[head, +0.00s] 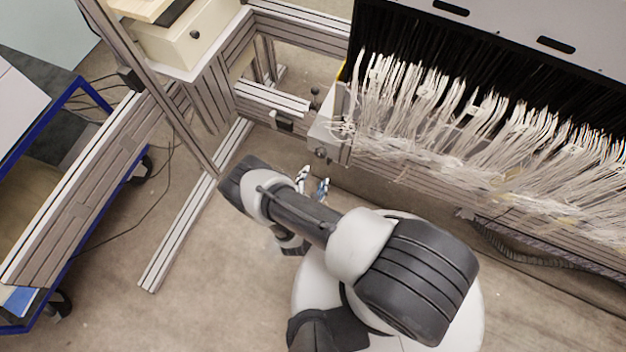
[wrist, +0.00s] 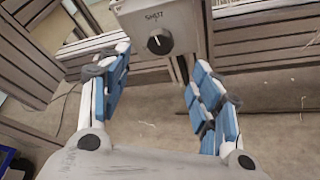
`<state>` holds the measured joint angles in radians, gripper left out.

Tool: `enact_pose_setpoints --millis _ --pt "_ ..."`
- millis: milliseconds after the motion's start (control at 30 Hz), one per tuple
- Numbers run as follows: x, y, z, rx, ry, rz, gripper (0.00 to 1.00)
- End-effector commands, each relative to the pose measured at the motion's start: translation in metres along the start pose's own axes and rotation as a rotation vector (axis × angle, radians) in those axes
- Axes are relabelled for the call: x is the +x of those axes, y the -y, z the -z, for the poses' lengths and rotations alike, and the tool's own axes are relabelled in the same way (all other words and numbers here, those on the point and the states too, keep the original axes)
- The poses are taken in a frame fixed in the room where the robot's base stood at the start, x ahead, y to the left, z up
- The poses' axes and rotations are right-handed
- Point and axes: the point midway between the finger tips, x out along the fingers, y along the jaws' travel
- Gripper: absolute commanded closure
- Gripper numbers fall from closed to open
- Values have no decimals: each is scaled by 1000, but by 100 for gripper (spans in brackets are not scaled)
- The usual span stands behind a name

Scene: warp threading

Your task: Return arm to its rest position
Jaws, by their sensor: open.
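My arm reaches left across the lower middle of the head view, and my gripper (head: 313,184) shows just beyond it, partly hidden by the arm. In the wrist view my gripper (wrist: 160,92) has its two blue-padded fingers spread wide apart, with nothing between them. Beyond the fingertips, a grey box with a black knob (wrist: 160,38) hangs at the top of the wrist view. The gripper is apart from it.
A machine with many white threads (head: 490,125) fills the upper right. A metal frame post (head: 150,80) and a floor rail (head: 195,205) stand left of my arm. A blue-edged cart (head: 50,130) is at far left. Bare floor (head: 215,290) lies at lower left.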

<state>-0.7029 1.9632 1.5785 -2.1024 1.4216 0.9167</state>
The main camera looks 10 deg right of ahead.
Motion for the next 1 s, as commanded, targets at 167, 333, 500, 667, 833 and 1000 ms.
enact_pose_setpoints --millis 167,333,500,667,833,1000 --pt "0 0 0 0 0 1 42" --pt "0 0 0 0 0 1 42" --pt "0 0 0 -1 0 1 42" --pt "5 -14 -12 19 30 19 42" --pt "21 -66 -73 111 161 119 42" --pt "25 -111 -162 243 311 285 42"
